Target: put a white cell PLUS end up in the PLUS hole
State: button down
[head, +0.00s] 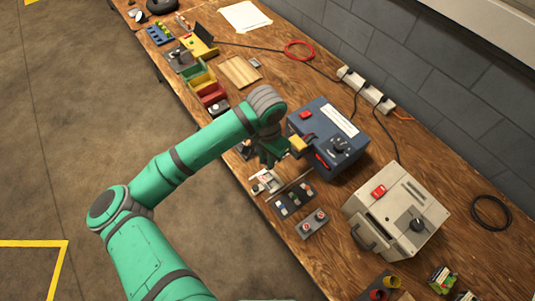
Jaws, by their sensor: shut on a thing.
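My gripper (268,162) is at the end of the green arm, pointing down over the front part of the bench. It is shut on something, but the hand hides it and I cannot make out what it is. A small pale device (266,183) sits just below the gripper. A dark tray (279,211) beside it holds several small cells, some white and some dark. A grey block (312,224) with two red-marked round spots lies in front of the tray. Plus marks and cell ends are too small to read, so I cannot tell which hole is PLUS.
A blue box (345,128) with a black knob stands close right of my gripper. A beige machine (400,208) stands farther right. Colored bins (211,93) and a wooden board (239,71) lie to the left. A power strip (366,90) lies along the wall.

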notch_tip(320, 180, down, 3)
jog(key=shift+w+r, duration=0.1)
jog(key=shift+w, duration=0.05)
jog(key=shift+a+f, duration=0.25)
jog(key=shift+f, duration=0.3)
jog(key=shift+s+d+f, duration=0.25)
jog(key=shift+d+f, duration=0.15)
jog(key=shift+a, duration=0.25)
jog(key=shift+f, duration=1.05)
dwell(1.1)
jog(key=c, duration=1.6)
grip_release()
jog(key=shift+o, duration=0.2)
